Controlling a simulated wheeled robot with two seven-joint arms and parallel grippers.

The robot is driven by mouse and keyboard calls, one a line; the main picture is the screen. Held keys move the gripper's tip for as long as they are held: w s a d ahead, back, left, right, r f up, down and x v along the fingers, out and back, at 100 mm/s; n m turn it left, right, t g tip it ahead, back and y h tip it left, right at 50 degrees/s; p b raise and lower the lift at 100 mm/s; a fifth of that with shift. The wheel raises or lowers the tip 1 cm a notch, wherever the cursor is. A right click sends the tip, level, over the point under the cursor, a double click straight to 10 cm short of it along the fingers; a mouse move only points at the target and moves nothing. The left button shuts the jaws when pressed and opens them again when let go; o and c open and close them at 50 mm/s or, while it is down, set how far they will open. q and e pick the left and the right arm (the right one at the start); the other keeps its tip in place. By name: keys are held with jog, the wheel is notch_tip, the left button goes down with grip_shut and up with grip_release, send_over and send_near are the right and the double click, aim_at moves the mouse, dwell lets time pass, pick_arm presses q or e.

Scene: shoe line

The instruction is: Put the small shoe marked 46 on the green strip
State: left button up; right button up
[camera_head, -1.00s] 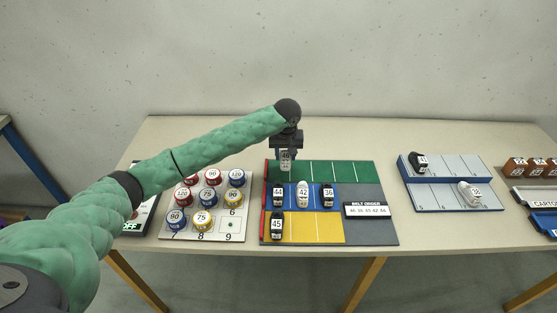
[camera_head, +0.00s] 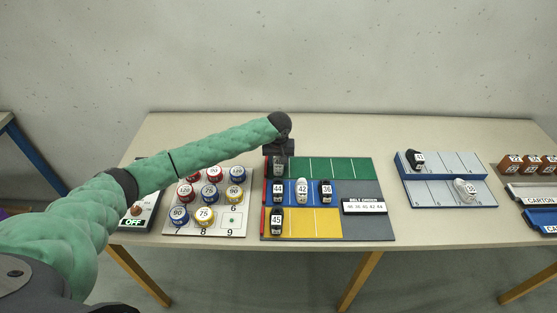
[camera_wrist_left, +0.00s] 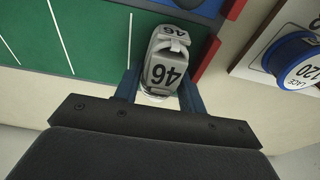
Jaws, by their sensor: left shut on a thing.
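The small grey shoe marked 46 (camera_wrist_left: 166,66) is between the fingers of my left gripper (camera_wrist_left: 160,92), which is shut on it. In the wrist view the shoe is over the end of the green strip (camera_wrist_left: 88,40) beside the red edge. In the head view the green strip (camera_head: 335,169) is the back row of the board, and my left gripper (camera_head: 279,168) is at its left end. I cannot tell whether the shoe touches the strip. My right gripper is out of view.
The blue strip holds shoes 44 (camera_head: 278,193), 42 (camera_head: 302,191) and 36 (camera_head: 326,192). Shoe 45 (camera_head: 276,220) is on the yellow strip (camera_head: 315,223). A spool board (camera_head: 217,228) stands left, a blue-grey rack (camera_head: 440,191) right. The rest of the green strip is clear.

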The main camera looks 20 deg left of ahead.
aim_at(279, 162)
pick_arm(q)
jog(key=shift+f, duration=0.1)
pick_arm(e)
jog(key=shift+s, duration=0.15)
pick_arm(q)
jog(key=o, duration=0.7)
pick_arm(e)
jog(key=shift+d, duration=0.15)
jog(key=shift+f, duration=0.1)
pick_arm(q)
jog(key=shift+r, duration=0.45)
jog(key=r+b, duration=0.1)
jog(key=r, duration=0.2)
jog(key=s+r+b, duration=0.1)
jog(key=r, duration=0.2)
jog(key=r+b, duration=0.1)
jog(key=r, duration=0.2)
jog(key=shift+s+d+r, duration=0.2)
jog(key=shift+d+r, duration=0.05)
jog(key=shift+r, duration=0.15)
jog(key=shift+s+r, duration=0.15)
jog(key=shift+r, duration=0.55)
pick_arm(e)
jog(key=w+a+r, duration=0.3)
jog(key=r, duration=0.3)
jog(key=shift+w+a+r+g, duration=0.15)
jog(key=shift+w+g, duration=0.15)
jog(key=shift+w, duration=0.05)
